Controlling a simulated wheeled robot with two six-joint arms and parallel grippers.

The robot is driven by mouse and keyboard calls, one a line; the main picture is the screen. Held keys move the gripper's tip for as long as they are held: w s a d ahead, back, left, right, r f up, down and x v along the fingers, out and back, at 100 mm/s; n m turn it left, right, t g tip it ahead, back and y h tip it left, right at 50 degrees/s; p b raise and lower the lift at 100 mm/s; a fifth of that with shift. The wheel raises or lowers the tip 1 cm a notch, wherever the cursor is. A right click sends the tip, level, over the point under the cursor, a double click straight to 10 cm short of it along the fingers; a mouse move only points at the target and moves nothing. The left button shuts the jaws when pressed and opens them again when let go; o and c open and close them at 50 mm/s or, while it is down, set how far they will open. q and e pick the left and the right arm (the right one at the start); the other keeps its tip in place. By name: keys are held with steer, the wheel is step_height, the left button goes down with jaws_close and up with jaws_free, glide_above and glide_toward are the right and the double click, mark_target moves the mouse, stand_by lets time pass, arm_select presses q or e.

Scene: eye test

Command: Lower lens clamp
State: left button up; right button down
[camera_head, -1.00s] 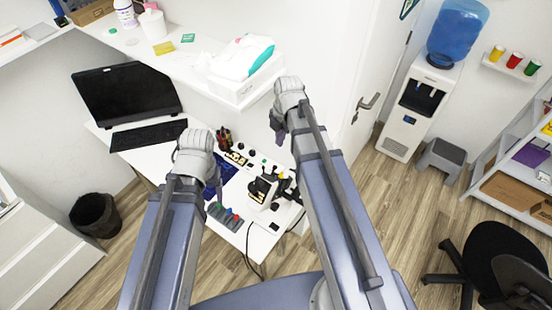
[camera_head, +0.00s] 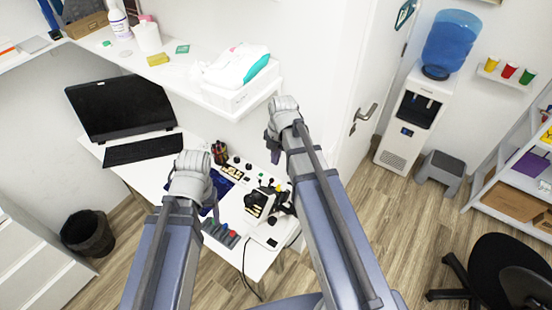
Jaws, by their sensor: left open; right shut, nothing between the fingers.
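A small black and cream instrument (camera_head: 260,204), which looks like the lens device, stands on the white desk (camera_head: 143,175). Its clamp is too small to make out. My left gripper (camera_head: 212,204) is left of the instrument and apart from it in the picture; it is open, its fingers partly hidden by my wrist. My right gripper (camera_head: 274,153) is above and slightly right of the instrument in the picture, shut and empty.
A black monitor (camera_head: 122,107) and keyboard (camera_head: 143,149) are on the desk's left part. A dark holder (camera_head: 219,153) of pens stands behind the instrument. A white shelf (camera_head: 180,76) runs above the desk. A bin (camera_head: 87,234) and a black chair (camera_head: 505,270) stand on the floor.

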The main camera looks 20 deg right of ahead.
mark_target(273, 179)
steer(key=f+b, duration=0.2)
steer(key=f, duration=0.1)
steer(key=f+b, duration=0.6)
steer(key=shift+w+a+f, duration=0.15)
steer(key=shift+w+a, duration=0.15)
steer(key=shift+w, duration=0.1)
steer(key=d+f+b, duration=0.1)
steer(key=w+f+b, duration=0.1)
steer(key=shift+w+d+f+b, duration=0.25)
steer(key=shift+d+b, duration=0.05)
steer(key=shift+d, duration=0.05)
steer(key=shift+s+r, duration=0.25)
steer(key=shift+s, duration=0.05)
steer(key=shift+f, duration=0.1)
